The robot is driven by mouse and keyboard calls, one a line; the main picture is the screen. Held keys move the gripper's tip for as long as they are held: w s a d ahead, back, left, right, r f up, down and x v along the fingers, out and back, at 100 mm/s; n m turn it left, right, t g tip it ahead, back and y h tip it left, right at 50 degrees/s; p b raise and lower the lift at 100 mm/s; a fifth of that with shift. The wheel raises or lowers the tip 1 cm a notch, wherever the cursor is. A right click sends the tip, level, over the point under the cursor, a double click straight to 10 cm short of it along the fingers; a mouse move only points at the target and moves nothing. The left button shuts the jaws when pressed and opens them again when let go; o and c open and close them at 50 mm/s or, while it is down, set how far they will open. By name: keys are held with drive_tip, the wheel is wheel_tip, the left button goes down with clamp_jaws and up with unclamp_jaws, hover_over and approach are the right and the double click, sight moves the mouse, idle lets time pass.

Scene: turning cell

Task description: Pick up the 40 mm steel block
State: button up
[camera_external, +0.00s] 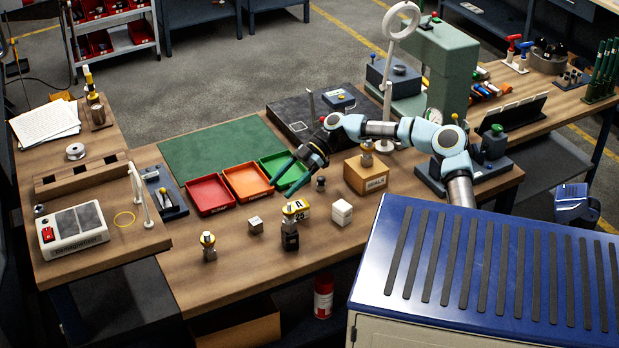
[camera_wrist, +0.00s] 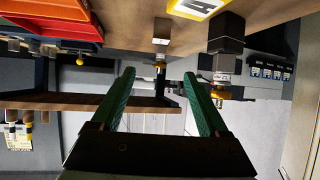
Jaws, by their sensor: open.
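A small grey cube (camera_external: 255,225), which looks like the steel block, sits on the bench's front part. It also shows in the wrist view (camera_wrist: 161,30), near the top and roughly between the finger lines. My gripper (camera_external: 284,180) is open above the green tray's near side, behind and to the right of the cube and apart from it. Its two green fingers (camera_wrist: 159,76) are spread with nothing between them in the wrist view. The cube's size cannot be read.
Red (camera_external: 209,194), orange (camera_external: 248,181) and green (camera_external: 284,167) trays stand behind the cube. A dark stacked piece (camera_external: 290,238) stands right of it, beside a yellow A sign (camera_external: 296,208). A white block (camera_external: 341,212) stands farther right.

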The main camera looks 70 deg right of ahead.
sight(260, 220)
wheel_tip(260, 220, down, 4)
drive_tip(key=shift+a+r, duration=0.1)
drive_tip(key=shift+r, duration=0.15)
drive_tip(key=p+x, duration=0.1)
drive_tip(key=x, duration=0.4)
drive_tip(key=shift+p, duration=0.35)
drive_tip(key=p+x, duration=0.3)
drive_tip(key=x, duration=0.2)
drive_tip(key=shift+w+a+f, duration=0.2)
drive_tip(key=shift+f, duration=0.1)
clamp_jaws()
